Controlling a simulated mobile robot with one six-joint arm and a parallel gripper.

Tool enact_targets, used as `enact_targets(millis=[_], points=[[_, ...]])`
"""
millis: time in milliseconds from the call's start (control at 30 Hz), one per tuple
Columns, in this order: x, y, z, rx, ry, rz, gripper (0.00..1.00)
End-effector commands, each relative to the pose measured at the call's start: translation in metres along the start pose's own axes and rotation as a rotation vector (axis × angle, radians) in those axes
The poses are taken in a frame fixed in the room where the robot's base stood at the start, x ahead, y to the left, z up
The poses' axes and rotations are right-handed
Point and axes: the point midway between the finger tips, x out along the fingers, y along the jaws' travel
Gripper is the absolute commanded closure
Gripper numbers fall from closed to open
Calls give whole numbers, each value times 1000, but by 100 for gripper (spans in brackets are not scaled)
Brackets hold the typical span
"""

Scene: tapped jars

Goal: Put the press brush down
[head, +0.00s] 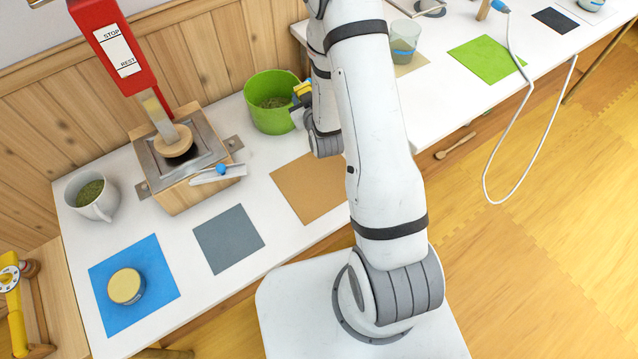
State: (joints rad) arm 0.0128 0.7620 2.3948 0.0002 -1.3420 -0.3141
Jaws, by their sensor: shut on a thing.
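My gripper (302,97) is at the right rim of the green bucket, partly hidden behind my own arm. Yellow, black and blue parts show there, small and hard to tell apart. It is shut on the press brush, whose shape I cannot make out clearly. The press (184,152) stands to the left, a wooden box with a grey metal top and a round wooden plunger under a red arm labelled STOP and REST. A tan mat (306,188) and a grey mat (229,239) lie bare on the white table in front.
The green bucket (271,118) holds dried herb. A white mug (93,197) of herb stands at the left. A yellow-lidded jar (126,287) sits on a blue mat (158,265). A second table (440,92) carries a glass and a green mat. A wooden utensil (455,146) lies below its edge.

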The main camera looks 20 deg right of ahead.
Motion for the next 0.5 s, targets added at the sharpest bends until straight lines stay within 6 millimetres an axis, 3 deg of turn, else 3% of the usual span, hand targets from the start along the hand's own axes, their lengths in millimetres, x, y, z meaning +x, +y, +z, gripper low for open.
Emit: enact_targets(millis=[100,500], points=[[11,-9,21,-1,-110,-40,77],[9,-22,55,-3,-468,-157,77]])
